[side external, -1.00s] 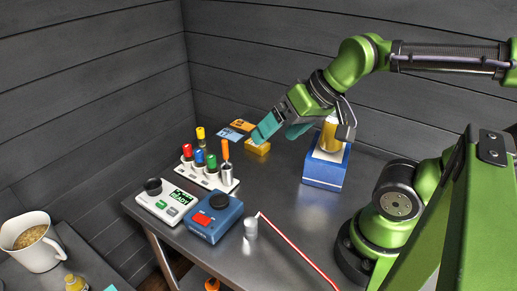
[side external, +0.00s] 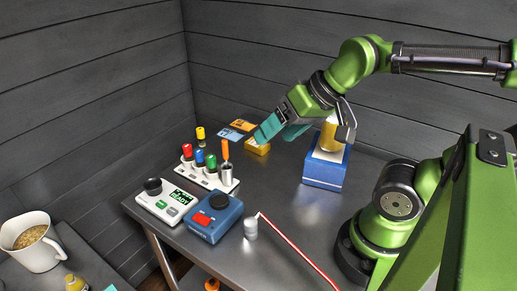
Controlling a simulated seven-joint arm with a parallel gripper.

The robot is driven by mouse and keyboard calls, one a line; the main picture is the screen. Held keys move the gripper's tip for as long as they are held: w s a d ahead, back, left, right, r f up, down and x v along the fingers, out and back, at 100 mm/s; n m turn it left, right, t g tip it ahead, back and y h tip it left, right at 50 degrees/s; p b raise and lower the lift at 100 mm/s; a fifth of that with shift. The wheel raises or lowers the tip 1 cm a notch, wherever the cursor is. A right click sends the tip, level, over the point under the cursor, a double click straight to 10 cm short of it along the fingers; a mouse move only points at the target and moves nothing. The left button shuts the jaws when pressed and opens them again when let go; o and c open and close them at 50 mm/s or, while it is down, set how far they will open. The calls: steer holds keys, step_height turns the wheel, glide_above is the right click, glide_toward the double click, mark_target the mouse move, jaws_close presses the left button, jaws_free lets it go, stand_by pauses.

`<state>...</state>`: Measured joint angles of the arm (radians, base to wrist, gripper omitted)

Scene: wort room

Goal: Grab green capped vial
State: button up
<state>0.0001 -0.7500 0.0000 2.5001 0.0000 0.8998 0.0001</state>
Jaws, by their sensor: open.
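The green capped vial (side external: 212,161) stands upright in a white rack (side external: 230,187) on the table, at the front right among other capped vials. My gripper (side external: 272,134) has teal fingers and is open. It is in the air to the upper right of the rack, apart from the vial, near a small yellow block (side external: 257,147).
Red (side external: 187,150), blue (side external: 200,156) and yellow (side external: 201,133) capped vials and an orange-handled tool (side external: 225,150) crowd the green one. Two devices (side external: 165,201) (side external: 214,218) stand in front. A blue box (side external: 325,172) bears a golden container (side external: 328,138). A red-and-white rod (side external: 295,250) lies at the front.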

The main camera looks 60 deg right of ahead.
steer(key=shift+c, duration=1.4)
